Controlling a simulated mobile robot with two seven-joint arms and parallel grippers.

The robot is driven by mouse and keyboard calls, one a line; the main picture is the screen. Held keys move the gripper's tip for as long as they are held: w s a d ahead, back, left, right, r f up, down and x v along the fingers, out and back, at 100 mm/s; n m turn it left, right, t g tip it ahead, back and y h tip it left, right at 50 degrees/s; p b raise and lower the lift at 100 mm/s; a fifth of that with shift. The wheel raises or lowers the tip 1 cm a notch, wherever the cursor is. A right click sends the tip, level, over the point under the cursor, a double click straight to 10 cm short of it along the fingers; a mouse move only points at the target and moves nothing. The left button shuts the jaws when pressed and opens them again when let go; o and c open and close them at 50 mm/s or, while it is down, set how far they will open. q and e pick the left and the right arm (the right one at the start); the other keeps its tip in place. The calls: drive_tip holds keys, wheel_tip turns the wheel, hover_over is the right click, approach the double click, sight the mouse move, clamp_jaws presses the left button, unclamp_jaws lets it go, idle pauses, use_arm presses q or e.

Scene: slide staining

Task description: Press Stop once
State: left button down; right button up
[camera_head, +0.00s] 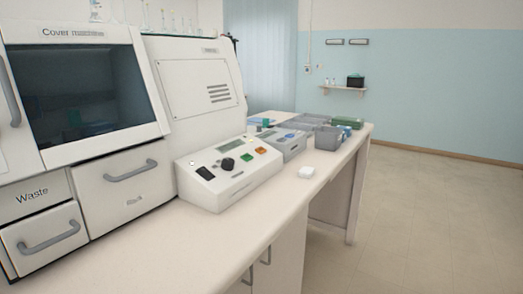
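A white control box (228,190) with a sloped top stands on the bench. The lettering beside the buttons is too small to read, so I cannot tell from a label which one is Stop. Neither of my grippers is in view, and nothing covers the box.
The white bench top (200,245) is clear in front of the box. A second grey device (284,145) and grey trays (327,137) stand farther back. A large white machine (200,75) rises behind the box.

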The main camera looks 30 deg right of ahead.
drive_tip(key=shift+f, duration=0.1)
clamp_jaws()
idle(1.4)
